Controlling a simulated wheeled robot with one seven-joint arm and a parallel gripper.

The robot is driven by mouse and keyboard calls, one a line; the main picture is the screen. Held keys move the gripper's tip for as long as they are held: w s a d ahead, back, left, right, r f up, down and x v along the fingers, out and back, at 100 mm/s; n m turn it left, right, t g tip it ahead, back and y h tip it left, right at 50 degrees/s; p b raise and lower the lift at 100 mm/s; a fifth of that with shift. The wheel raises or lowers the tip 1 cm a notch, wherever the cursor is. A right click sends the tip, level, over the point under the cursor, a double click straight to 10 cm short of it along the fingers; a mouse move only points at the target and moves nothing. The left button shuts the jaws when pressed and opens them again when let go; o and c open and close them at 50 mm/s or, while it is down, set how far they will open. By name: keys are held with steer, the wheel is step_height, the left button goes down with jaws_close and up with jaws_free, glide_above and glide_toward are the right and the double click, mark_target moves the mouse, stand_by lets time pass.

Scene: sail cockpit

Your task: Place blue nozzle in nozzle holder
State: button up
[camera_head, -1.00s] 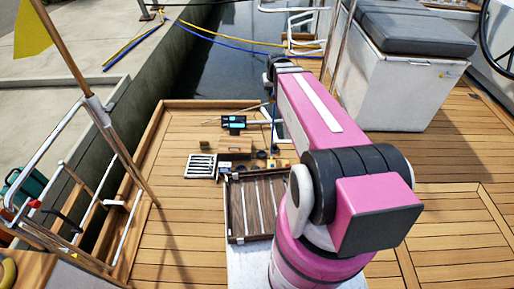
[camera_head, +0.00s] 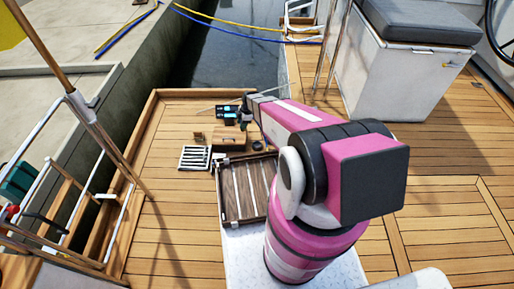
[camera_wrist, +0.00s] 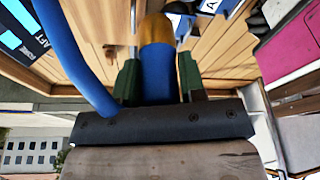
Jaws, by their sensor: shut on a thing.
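In the wrist view my gripper (camera_wrist: 158,72) has its two green fingers on either side of a blue cylinder with a golden-brown end, which appears to be the blue nozzle (camera_wrist: 157,85). The fingers are shut on it. A thick blue hose (camera_wrist: 75,55) curves down the left of this view. In the head view my arm reaches forward and left over the deck's far corner; its gripper and the nozzle are too small to make out there. A wooden box (camera_head: 226,142) and a small wooden block (camera_head: 198,135) stand near it. I cannot tell which thing is the nozzle holder.
A dark case with cyan panels (camera_head: 228,113) lies beyond the wooden box. A white slatted grate (camera_head: 194,157) lies left of it. A dark wooden slatted tray (camera_head: 232,205) is nearer. White seat lockers (camera_head: 402,85) stand right. Open planks lie at left.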

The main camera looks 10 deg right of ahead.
step_height(320, 180, down, 10)
steer(key=s+a+n+g, duration=0.1)
steer(key=s+a+n, duration=0.1)
steer(key=n, duration=0.3)
glide_above(257, 145)
steer(key=s, duration=0.2)
step_height(257, 145, down, 7)
steer(key=shift+h, duration=0.3)
steer(key=shift+w+a+f, duration=0.15)
steer(key=shift+f, duration=0.9)
steer(key=shift+w+a+f, duration=0.1)
steer(key=shift+a+f, duration=0.05)
steer(key=shift+f, duration=0.85)
steer(key=shift+f, duration=0.15)
steer(key=o, duration=1.1)
steer(key=shift+c, duration=0.2)
